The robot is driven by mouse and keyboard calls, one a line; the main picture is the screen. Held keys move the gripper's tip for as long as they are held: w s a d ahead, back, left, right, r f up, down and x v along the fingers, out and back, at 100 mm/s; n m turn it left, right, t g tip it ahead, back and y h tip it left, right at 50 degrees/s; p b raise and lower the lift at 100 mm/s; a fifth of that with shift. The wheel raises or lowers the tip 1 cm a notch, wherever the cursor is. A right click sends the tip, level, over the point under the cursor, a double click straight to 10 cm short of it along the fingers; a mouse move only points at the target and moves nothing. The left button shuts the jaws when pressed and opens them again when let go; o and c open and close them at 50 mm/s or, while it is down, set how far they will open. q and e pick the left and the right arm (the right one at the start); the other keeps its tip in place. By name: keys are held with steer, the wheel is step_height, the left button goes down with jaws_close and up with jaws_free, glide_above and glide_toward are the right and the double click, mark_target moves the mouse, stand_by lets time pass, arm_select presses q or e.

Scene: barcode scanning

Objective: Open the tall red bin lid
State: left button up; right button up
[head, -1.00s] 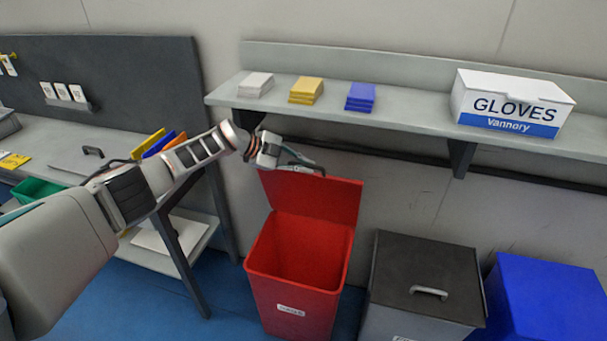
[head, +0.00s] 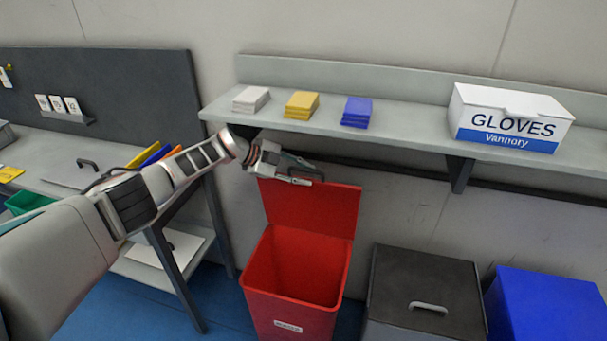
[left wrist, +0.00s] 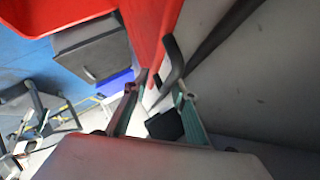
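The tall red bin (head: 292,310) stands on the floor below the wall shelf. Its red lid (head: 315,212) is raised, standing roughly upright at the bin's back edge, and the empty-looking inside shows. My left gripper (head: 308,178) is at the lid's top edge, near its upper left part. In the left wrist view the two fingers (left wrist: 157,92) are spread apart, with the red lid (left wrist: 150,25) just beyond them. I cannot tell whether a finger touches the lid.
A grey shelf (head: 400,135) above holds a gloves box (head: 510,118) and small stacks. A dark rail runs along the wall close to the gripper. A grey bin with a black lid (head: 425,275) and a blue bin (head: 545,305) stand to the right. A workbench (head: 60,150) is at left.

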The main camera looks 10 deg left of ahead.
arm_select(q)
steer(key=s+a, duration=0.6)
steer(key=a, duration=0.5)
steer(key=shift+s+r, duration=0.3)
steer(key=shift+s, duration=0.05)
steer(key=s+d+f+n+t+h, duration=0.25)
steer(key=s+d+f, duration=0.35)
steer(key=d, duration=0.5)
steer(key=s+d+f+n+t+h, duration=0.1)
steer(key=s+d+f+n+t, duration=0.2)
steer(key=s+d, duration=0.65)
steer(key=s+a+f+n+y, duration=0.3)
steer(key=s+f+n, duration=0.1)
steer(key=s, duration=0.3)
steer(key=s+a+f+n+y, duration=0.3)
steer(key=s+f+n+y, duration=0.1)
steer(key=s, duration=0.4)
steer(key=s+a+f+n+y, duration=0.3)
steer(key=s+a+f+n, duration=0.1)
steer(key=s+f, duration=0.2)
steer(key=shift+s, duration=0.85)
